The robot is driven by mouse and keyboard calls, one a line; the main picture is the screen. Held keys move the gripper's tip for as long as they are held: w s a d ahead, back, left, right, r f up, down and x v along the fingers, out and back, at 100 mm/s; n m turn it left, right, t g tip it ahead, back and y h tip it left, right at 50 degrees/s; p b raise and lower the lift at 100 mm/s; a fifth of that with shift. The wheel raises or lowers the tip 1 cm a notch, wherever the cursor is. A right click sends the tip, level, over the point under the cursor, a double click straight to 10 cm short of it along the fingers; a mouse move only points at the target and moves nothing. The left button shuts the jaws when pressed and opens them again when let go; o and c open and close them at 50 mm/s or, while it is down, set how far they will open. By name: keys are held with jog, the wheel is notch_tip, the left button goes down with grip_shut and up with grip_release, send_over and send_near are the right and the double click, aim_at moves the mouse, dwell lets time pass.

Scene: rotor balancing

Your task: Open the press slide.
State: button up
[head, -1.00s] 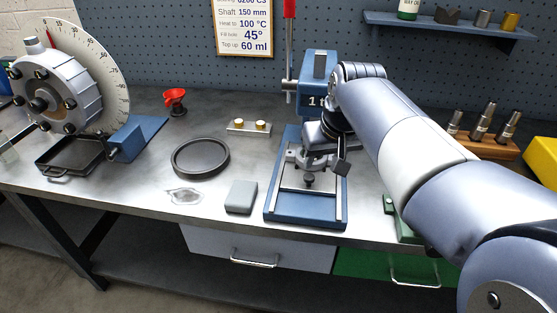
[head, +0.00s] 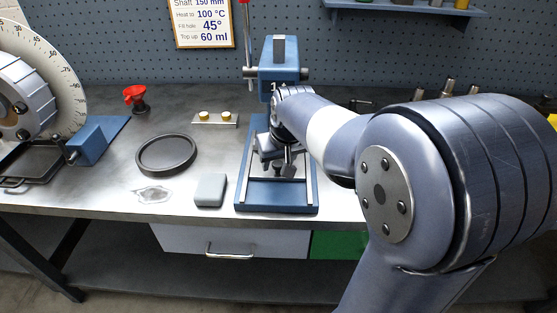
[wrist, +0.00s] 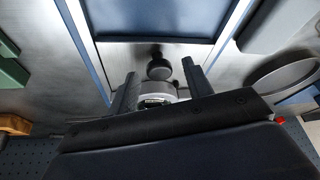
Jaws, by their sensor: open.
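The blue press (head: 277,198) stands on the bench with two pale rails along its base. Its metal slide plate lies between the rails, mostly under my gripper in the head view; the front of the base is bare blue. A dark round knob (wrist: 158,68) stands at the slide's front end. My gripper (wrist: 159,73) is open, with one finger on each side of the knob and visible gaps between. In the head view my gripper (head: 272,152) is low over the slide, in front of the press column (head: 280,75), and partly hides the knob.
A grey block (head: 210,190) lies just left of the press, with a black round tray (head: 166,154) beyond it. My arm covers the bench to the right.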

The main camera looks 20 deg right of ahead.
jog(key=shift+c, duration=0.5)
grip_shut()
